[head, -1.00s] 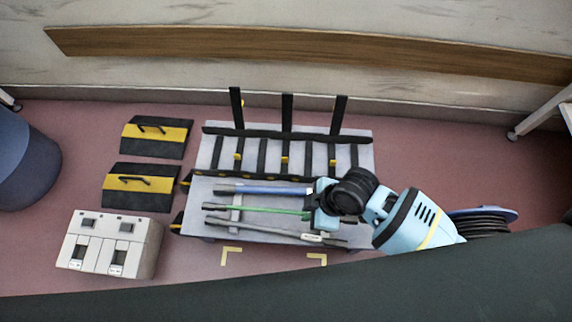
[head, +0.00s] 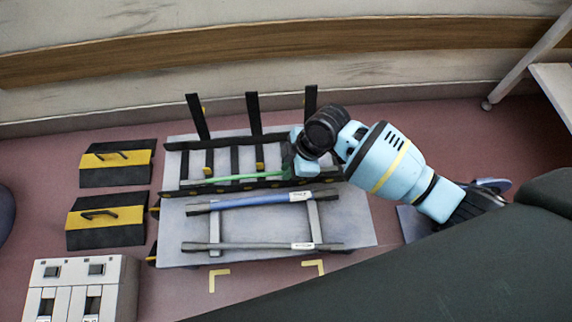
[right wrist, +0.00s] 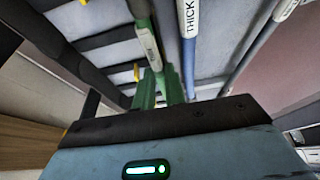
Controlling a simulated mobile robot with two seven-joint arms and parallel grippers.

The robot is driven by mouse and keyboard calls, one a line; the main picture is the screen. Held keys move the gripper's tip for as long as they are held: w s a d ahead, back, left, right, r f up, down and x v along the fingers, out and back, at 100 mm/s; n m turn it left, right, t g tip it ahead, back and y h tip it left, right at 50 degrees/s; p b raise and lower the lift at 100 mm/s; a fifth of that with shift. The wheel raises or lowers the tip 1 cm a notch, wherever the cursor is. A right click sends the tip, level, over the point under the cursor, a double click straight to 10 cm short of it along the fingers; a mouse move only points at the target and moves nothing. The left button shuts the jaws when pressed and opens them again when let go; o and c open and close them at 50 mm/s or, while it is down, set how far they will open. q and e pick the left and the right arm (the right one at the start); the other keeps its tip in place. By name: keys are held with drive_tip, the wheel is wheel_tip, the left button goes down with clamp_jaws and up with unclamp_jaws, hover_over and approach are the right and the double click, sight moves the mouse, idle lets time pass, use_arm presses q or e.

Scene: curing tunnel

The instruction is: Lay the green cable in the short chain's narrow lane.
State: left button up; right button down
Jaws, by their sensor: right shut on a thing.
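My right gripper (head: 288,168) is shut on the green cable (head: 235,179) near its right end. The cable stretches left over the near part of the short black chain (head: 222,186), between its near side rail and the yellow tabs (head: 260,166). I cannot tell whether it rests on the crossbars or hangs just above them. Several black bars (head: 255,112) of the chain stand up at its far side. In the right wrist view, the labelled green cable (right wrist: 147,42) runs into my gripper (right wrist: 160,92). My left gripper is not in view.
A blue cable (head: 250,201), labelled THICK in the right wrist view (right wrist: 188,50), and a grey cable (head: 260,245) lie on supports nearer than the chain. Two black-and-yellow ramps (head: 117,163) and a pale box (head: 75,285) stand at left. A wall closes the back.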

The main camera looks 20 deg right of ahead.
drive_tip(key=w+f+b, duration=0.3)
drive_tip(key=f, duration=0.1)
drive_tip(key=shift+d, duration=0.25)
drive_tip(key=shift+r, duration=0.15)
drive_tip(key=shift+s, duration=0.1)
drive_tip(key=shift+f, duration=0.6)
drive_tip(key=c, duration=1.7)
unclamp_jaws()
drive_tip(key=shift+c, duration=0.2)
